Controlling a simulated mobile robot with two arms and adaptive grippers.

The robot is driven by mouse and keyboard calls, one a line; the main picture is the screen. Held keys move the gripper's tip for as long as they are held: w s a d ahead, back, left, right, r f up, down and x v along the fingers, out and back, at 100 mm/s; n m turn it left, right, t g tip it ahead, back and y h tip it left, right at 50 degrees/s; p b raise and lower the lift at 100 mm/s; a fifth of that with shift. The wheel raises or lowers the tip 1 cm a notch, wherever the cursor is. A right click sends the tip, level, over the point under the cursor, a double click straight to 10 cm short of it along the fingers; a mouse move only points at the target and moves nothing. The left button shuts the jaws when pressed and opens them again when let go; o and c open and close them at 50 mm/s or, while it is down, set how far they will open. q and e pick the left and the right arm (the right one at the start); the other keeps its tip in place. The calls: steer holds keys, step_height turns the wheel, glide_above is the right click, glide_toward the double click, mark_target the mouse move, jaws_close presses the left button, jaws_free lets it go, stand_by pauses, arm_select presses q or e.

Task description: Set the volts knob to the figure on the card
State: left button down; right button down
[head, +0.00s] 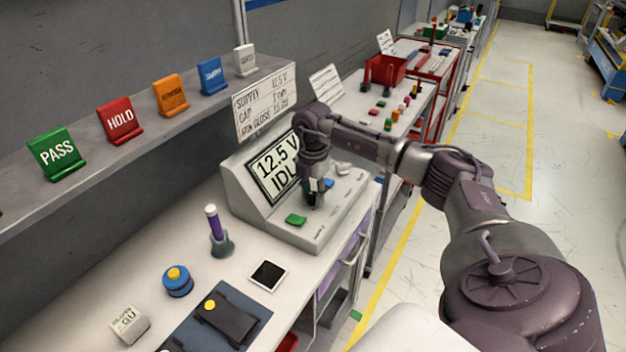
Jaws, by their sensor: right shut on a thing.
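The white instrument module (245,190) stands on the bench with a sloped display (275,168) reading "12.5 V" and "IDL", the rest covered by my arm. The card (264,104) hangs above it; its top line reads "SUPPLY 12.5 V", and the lower lines are hard to read. My right gripper (316,203) points down at the module's front panel, between a green button (296,220) and a blue part (328,184). It is shut on the volts knob, which its fingers mostly hide. The knob's pointer cannot be seen. My left gripper is out of view.
A shelf above holds coloured stands, including a green PASS (58,154) and a red HOLD (121,121). Further benches stand behind.

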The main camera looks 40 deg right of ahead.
mark_target(313, 194)
steer(key=shift+r, duration=0.1)
steer(key=c, duration=0.8)
jaws_free()
step_height(313, 194, up, 12)
steer(key=shift+f, duration=0.1)
